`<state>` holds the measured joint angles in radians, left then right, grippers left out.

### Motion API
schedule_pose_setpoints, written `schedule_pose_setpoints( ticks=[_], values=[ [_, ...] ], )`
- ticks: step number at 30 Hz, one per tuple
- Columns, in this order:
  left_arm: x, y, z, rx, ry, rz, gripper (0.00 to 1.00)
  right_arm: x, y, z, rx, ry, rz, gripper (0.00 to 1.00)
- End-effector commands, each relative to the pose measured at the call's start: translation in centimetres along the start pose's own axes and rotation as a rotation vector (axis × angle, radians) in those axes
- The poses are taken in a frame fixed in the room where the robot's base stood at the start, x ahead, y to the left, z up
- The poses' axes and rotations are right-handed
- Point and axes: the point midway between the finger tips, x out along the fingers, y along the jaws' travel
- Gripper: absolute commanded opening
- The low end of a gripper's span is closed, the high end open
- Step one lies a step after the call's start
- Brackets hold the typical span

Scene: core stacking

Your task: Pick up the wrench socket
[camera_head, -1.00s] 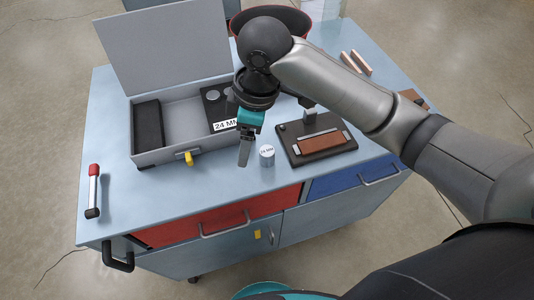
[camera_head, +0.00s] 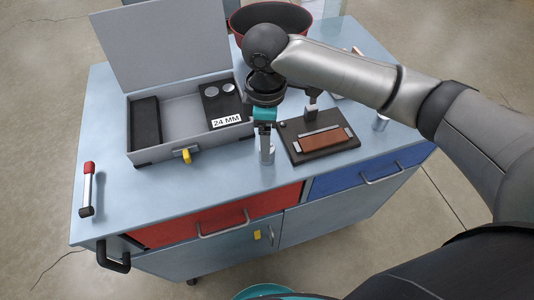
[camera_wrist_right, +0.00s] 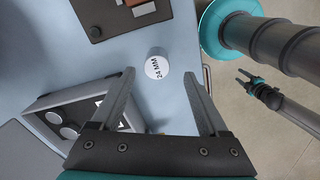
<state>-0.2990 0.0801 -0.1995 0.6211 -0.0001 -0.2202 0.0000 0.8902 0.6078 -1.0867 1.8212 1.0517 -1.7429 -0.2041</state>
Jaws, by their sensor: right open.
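The wrench socket (camera_head: 269,158) is a short silver cylinder standing upright on the blue tabletop near its front edge. In the right wrist view its round top (camera_wrist_right: 157,67), marked 24 MM, faces the camera. My right gripper (camera_wrist_right: 160,74) is open and points down at the socket. The socket appears centred between the two fingertips; I cannot tell whether they touch it. In the head view the right gripper (camera_head: 266,150) partly covers the socket. My left gripper (camera_wrist_right: 241,77) is small at the right of the wrist view, jaws apart and empty, away from the table.
The open grey case (camera_head: 190,150) with a 24 MM label stands left of the socket. A dark plate with a brown block (camera_head: 325,142) lies close on the right. A red-ended bar (camera_head: 88,190) lies at the left. A red-rimmed bowl (camera_head: 300,18) is behind. Tabletop in front is clear.

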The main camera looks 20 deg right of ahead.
Motion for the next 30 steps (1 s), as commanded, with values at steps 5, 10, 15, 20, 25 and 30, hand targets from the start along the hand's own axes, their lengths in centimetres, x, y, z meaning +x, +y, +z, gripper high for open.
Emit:
schedule_pose_setpoints(
  ticks=[5, 10, 15, 20, 25, 30],
  values=[
    [0.4, 0.0, 0.1, 0.0, 0.0, 0.0, 0.5, 1.2, 0.1, 0.0, 0.001, -0.001, 0.001, 0.78],
    [1.2, 0.0, 0.1, 0.0, -0.001, 0.0, 0.5, 4.0, 0.4, 0.2, 0.001, -0.002, -0.002, 0.78],
    [1.5, 0.0, 0.2, 0.0, -0.001, 0.0, 0.5, 5.5, 0.4, 0.2, 0.0, -0.001, 0.002, 0.78],
    [1.5, 0.0, 0.2, 0.0, -0.001, 0.0, 0.5, 5.6, 0.5, 0.2, -0.001, 0.0, 0.002, 0.78],
    [1.5, 0.0, 0.2, 0.0, -0.002, 0.0, 0.5, 5.6, 0.4, 0.2, -0.001, 0.0, 0.002, 0.69],
    [1.5, 0.0, 0.2, 0.001, -0.002, 0.0, 0.5, 5.5, 0.4, 0.1, -0.001, 0.0, 0.002, 0.5]
  ],
)
